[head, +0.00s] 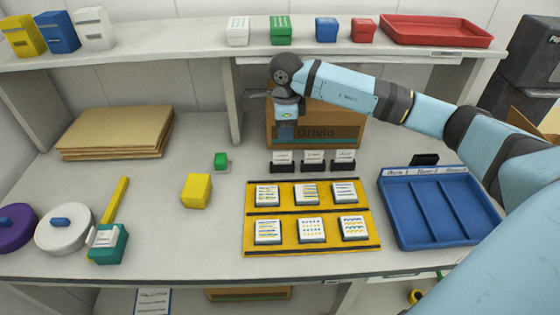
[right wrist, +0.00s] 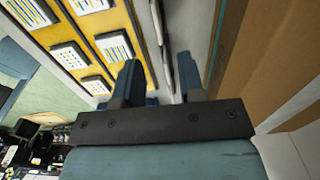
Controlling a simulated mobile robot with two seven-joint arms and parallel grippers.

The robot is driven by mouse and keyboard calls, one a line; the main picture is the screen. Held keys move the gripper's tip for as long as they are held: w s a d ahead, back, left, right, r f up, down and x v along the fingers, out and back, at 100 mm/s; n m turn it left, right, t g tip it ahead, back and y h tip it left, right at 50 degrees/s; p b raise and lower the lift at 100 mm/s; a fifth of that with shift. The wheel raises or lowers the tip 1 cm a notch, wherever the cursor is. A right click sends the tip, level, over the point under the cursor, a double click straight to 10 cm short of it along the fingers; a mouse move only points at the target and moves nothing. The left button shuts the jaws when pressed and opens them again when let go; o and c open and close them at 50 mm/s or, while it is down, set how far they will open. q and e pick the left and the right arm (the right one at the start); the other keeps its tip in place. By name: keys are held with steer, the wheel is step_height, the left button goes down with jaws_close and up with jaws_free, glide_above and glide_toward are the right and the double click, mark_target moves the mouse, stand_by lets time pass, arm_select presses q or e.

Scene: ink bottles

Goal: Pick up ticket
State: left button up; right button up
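Three small white tickets stand upright in black holders behind the yellow board: the left ticket (head: 283,156), the middle ticket (head: 314,156) and the right ticket (head: 345,156). Their print is too small to read. My right gripper (head: 286,130) hangs above and behind the left ticket, in front of the cardboard box (head: 335,122). In the right wrist view its two fingers (right wrist: 160,85) are spread apart with nothing held between them. Thin dark strips beyond the fingers there may be the holders, seen edge-on. My left gripper is not in view.
The yellow board (head: 310,212) carries several square blocks with patterned tops. A blue divided tray (head: 443,247) is at the right. A yellow block (head: 196,190) and a green item (head: 221,160) stand left. The shelf (head: 190,48) overhangs the back.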

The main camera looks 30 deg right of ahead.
mark_target(282, 152)
steer(key=f, duration=0.8)
steer(key=shift+w+a+f+p, duration=0.1)
steer(key=shift+a+f+p, duration=0.2)
steer(key=shift+a+p, duration=0.1)
jaws_close()
